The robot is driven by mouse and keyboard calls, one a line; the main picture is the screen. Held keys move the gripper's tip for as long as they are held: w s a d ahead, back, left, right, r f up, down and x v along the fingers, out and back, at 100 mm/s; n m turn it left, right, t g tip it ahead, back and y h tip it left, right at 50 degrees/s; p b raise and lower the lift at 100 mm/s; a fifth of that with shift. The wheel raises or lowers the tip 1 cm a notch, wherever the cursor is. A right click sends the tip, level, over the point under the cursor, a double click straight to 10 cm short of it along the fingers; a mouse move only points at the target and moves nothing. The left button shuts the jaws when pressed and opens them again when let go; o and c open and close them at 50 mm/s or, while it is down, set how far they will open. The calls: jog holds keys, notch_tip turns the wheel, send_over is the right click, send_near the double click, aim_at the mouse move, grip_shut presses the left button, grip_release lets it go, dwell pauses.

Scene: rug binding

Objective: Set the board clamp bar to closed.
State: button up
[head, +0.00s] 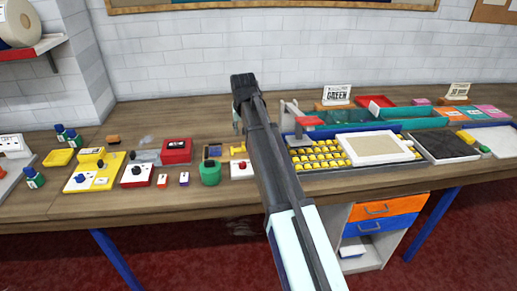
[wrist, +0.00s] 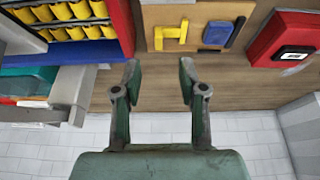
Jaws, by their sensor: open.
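The blue-framed board (head: 345,184) holds rows of yellow blocks, right of my arm in the head view. What looks like its clamp bar (head: 296,138), grey with a red end piece (head: 308,120), stands raised at the board's back left. In the wrist view a grey bar (wrist: 72,92) with a red end shows at the left, beside the board's yellow rows. My gripper (wrist: 159,75) is open and empty, apart from the bar and to its right in the wrist view. In the head view the gripper (head: 239,118) is left of the bar, its fingers mostly hidden.
A framed cream panel (head: 375,148) lies over the board's right part. Teal trays (head: 350,127) stand behind; the white wall is close.

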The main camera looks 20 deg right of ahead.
aim_at(244, 144)
jog(key=w+p+x, duration=0.1)
jog(key=x, duration=0.4)
jog(key=p+x, duration=0.1)
jog(key=x, duration=0.4)
jog(key=w+r+p+x, duration=0.1)
jog(key=x, duration=0.4)
jog(key=shift+w+d+f+p, duration=0.3)
jog(key=shift+w+p, duration=0.1)
jog(key=shift+w, duration=0.1)
grip_shut()
